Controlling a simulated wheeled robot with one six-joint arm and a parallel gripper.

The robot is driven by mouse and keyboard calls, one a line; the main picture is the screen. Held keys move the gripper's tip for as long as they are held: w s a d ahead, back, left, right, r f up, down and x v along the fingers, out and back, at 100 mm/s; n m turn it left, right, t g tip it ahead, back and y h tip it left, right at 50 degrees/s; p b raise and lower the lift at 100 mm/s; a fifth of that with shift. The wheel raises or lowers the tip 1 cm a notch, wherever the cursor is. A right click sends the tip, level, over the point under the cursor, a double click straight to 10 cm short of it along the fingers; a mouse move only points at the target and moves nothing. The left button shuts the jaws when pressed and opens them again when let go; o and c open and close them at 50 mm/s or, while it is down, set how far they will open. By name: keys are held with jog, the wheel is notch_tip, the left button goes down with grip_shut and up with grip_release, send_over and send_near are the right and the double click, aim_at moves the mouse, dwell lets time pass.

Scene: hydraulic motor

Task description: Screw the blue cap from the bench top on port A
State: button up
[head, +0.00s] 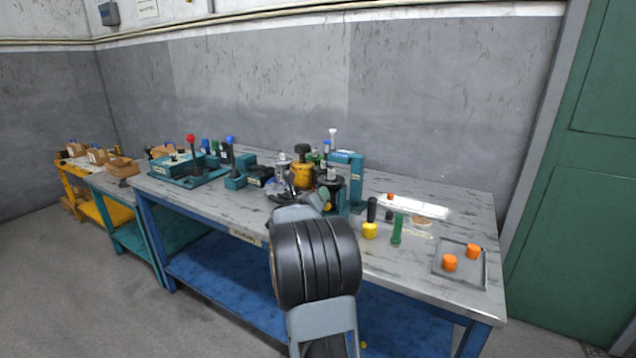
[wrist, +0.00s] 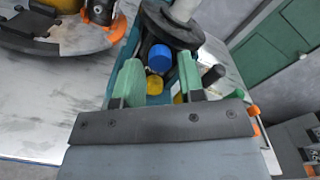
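In the wrist view a round blue cap (wrist: 159,55) shows between and just beyond the fingertips of my gripper (wrist: 158,70). The green fingers are apart, with a visible gap on both sides of the cap. A yellow round part (wrist: 159,86) lies behind the gap, below the cap in the picture. A dark round disc (wrist: 172,25) partly overhangs the cap. In the head view my gripper (head: 325,196) is in front of the yellow and black motor assembly (head: 301,174), and my arm hides part of it. I cannot make out a port A label.
Right of my arm stand a yellow-based black-handled part (head: 370,229) and a green cylinder (head: 397,229). Farther right, a shallow tray (head: 440,268) holds two orange caps (head: 473,251). A teal press-like stand (head: 345,160) is behind my gripper. Teal valve units (head: 180,168) stand left.

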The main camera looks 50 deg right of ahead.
jog(key=shift+n, duration=0.6)
jog(key=shift+c, duration=0.5)
grip_shut()
jog(key=shift+f, duration=0.15)
jog(key=m+b, duration=0.5)
jog(key=b, duration=0.1)
jog(key=shift+m, duration=0.4)
